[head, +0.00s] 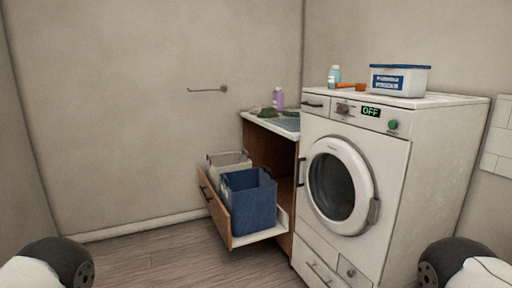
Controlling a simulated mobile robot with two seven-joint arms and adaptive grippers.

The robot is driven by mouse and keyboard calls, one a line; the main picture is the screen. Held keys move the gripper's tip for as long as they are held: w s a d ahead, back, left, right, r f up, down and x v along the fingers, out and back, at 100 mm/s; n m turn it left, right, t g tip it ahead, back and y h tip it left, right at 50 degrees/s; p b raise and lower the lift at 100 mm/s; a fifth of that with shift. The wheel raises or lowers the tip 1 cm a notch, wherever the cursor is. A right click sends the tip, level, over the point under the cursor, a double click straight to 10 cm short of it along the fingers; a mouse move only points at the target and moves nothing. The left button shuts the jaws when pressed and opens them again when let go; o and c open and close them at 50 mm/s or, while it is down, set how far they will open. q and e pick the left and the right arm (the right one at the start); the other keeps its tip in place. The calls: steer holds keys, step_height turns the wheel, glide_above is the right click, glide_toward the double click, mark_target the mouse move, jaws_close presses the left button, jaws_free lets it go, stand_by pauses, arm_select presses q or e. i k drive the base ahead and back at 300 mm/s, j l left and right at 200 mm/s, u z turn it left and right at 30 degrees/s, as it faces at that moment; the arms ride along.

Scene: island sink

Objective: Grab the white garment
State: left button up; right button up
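No white garment can be made out in the head view. A blue laundry bin (249,203) and a pale bin (229,159) behind it stand in a pulled-out wooden drawer (217,208). The insides of both bins are mostly hidden. The white washing machine (398,178) has its round door (340,186) shut, and the dark glass hides what is inside. Only rounded parts of my arms show at the bottom left and bottom right corners. Neither gripper is in view.
A white and blue tub (400,80), a light-blue bottle (334,76) and an orange scoop (350,87) stand on the washer. A purple bottle (278,98) stands on the counter (270,124). The wooden floor (160,262) left of the drawer is clear.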

mark_target(256, 110)
steer(key=i+j+u, duration=0.45)
steer(key=i, duration=0.4)
steer(key=i+u, duration=0.45)
steer(key=i, duration=0.45)
